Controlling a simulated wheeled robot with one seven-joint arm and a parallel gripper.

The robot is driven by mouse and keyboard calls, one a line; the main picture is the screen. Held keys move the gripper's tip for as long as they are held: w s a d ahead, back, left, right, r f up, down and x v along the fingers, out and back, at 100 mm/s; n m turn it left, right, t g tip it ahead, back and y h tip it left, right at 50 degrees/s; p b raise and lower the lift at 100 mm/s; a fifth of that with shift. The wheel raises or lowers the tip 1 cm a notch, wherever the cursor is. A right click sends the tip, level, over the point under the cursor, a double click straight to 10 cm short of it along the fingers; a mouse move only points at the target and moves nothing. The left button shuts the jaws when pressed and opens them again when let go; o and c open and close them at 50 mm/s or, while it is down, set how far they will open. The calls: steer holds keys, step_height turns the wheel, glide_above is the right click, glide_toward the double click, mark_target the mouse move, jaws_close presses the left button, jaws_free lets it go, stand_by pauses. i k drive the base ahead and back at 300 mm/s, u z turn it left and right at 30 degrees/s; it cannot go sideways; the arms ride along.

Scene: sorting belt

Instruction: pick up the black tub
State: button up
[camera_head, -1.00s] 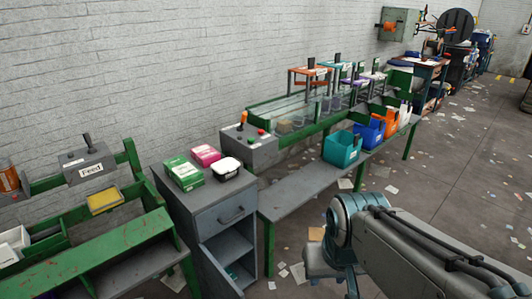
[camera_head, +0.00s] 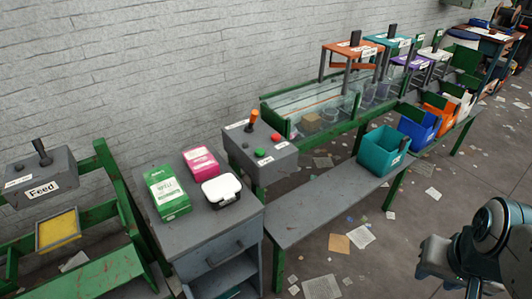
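A small black tub with a white lid (camera_head: 222,190) sits on top of the grey cabinet (camera_head: 190,240), near its right back side. A pink box (camera_head: 201,161) lies just behind it, and a green box (camera_head: 167,192) lies to its left. My gripper's fingers cannot be made out in this view.
A grey control box (camera_head: 262,158) with a lever and buttons stands right behind the cabinet. A grey bench (camera_head: 315,205) runs right, with teal (camera_head: 385,152), blue (camera_head: 419,128) and orange bins at its far end. A Feed box (camera_head: 38,172) stands left. Papers litter the open floor.

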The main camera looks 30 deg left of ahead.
mark_target(218, 205)
steer(key=u, duration=0.45)
steer(key=i, duration=1.05)
steer(key=u, duration=1.15)
steer(key=i, duration=0.2)
steer(key=z, duration=0.05)
